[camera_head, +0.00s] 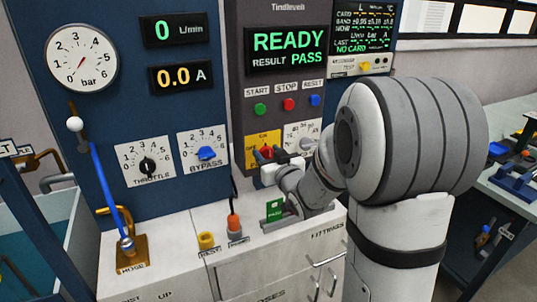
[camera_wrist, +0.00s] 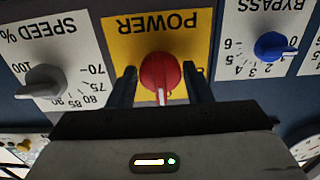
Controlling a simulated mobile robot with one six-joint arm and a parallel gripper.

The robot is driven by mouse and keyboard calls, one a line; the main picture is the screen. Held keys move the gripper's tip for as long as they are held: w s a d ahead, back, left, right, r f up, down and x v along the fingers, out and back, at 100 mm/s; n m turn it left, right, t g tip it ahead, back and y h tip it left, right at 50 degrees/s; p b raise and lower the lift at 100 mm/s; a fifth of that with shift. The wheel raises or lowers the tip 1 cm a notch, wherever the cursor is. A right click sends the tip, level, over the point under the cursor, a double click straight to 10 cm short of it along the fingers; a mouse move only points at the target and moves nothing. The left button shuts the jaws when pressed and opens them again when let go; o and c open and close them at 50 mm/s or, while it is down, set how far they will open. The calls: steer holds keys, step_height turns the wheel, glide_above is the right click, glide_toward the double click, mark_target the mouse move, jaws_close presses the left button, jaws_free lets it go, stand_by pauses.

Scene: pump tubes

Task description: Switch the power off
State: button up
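The red power knob (camera_wrist: 160,72) sits on a yellow plate (camera_wrist: 118,38) marked POWER in the wrist view, where the lettering is upside down. Its white pointer line points toward the bottom of that picture. In the head view the power knob (camera_head: 266,151) is partly hidden by my gripper (camera_head: 269,157); ON is lettered above it and OFF to its left. My gripper (camera_wrist: 161,80) is open, with one dark finger on each side of the knob and a visible gap to each. I cannot tell whether the fingertips touch the plate. The display (camera_head: 287,50) is lit and reads READY, RESULT PASS.
The grey speed knob (camera_wrist: 46,80) and the blue bypass knob (camera_wrist: 270,45) flank the plate. A white bench (camera_head: 215,265) with an orange-topped plug (camera_head: 234,222) lies below.

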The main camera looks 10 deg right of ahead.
steer(key=c, duration=0.6)
steer(key=shift+c, duration=0.2)
steer(key=shift+f+b, duration=0.15)
steer(key=shift+b, duration=0.4)
steer(key=n+b, duration=0.2)
steer(key=b, duration=0.1)
steer(key=shift+f, duration=0.2)
steer(key=n+b, duration=0.2)
steer(key=b, duration=0.2)
steer(key=n+b, duration=0.3)
steer(key=b, duration=0.1)
steer(key=shift+a+n+b, duration=0.2)
steer(key=shift+n+b, duration=0.1)
steer(key=n+b, duration=0.5)
steer(key=b, duration=0.1)
steer(key=shift+a+n+b, duration=0.1)
steer(key=shift+n+b, duration=2.25)
steer(key=shift+n, duration=0.35)
